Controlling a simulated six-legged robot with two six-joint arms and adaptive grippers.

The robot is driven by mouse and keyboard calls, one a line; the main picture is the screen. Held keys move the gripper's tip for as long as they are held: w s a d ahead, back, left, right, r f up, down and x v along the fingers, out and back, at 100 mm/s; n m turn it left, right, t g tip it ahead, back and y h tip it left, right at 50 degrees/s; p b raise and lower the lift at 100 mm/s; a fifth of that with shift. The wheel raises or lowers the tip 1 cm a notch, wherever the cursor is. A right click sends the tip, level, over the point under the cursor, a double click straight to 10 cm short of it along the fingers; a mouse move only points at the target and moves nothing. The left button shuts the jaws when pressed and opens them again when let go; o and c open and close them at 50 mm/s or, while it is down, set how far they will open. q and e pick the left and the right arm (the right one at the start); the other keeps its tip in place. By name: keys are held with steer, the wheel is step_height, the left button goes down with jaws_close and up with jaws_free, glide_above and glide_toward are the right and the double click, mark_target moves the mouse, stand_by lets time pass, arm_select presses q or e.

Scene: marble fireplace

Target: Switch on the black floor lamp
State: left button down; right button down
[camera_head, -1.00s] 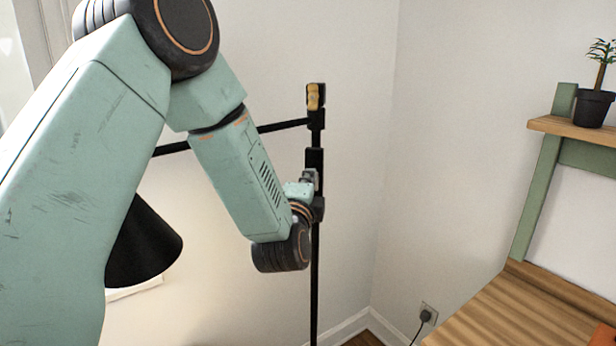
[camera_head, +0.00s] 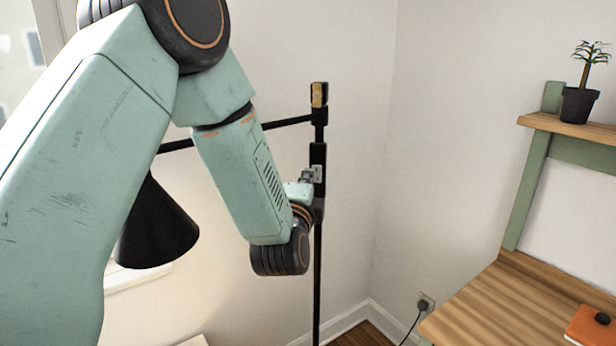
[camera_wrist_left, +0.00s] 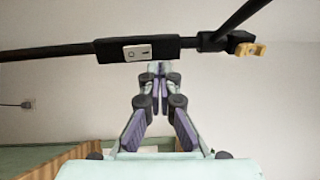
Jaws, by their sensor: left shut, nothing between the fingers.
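The black floor lamp's upright pole (camera_head: 317,270) stands near the room corner, with a side arm running left to a black cone shade (camera_head: 158,228) partly hidden by my arm. A black switch box sits on the pole; in the left wrist view its white rocker switch (camera_wrist_left: 138,53) faces me. My left gripper (camera_head: 313,174) is at the pole beside this box. In the left wrist view its fingers (camera_wrist_left: 157,72) are shut and empty, their tips by the box's lower edge, slightly right of the rocker. Contact cannot be told. The bulb is hidden. My right gripper is out of view.
A wooden desk (camera_head: 475,310) with an orange notebook (camera_head: 592,328) is at the right. A potted plant (camera_head: 579,104) stands on its shelf. A plug (camera_head: 424,305) with a cord is at the wall. Space between lamp pole and desk is clear.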

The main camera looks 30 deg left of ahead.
arm_select(q)
steer(key=r+v, duration=0.1)
steer(key=v, duration=0.7)
steer(key=shift+r, duration=0.4)
steer(key=shift+w, duration=0.1)
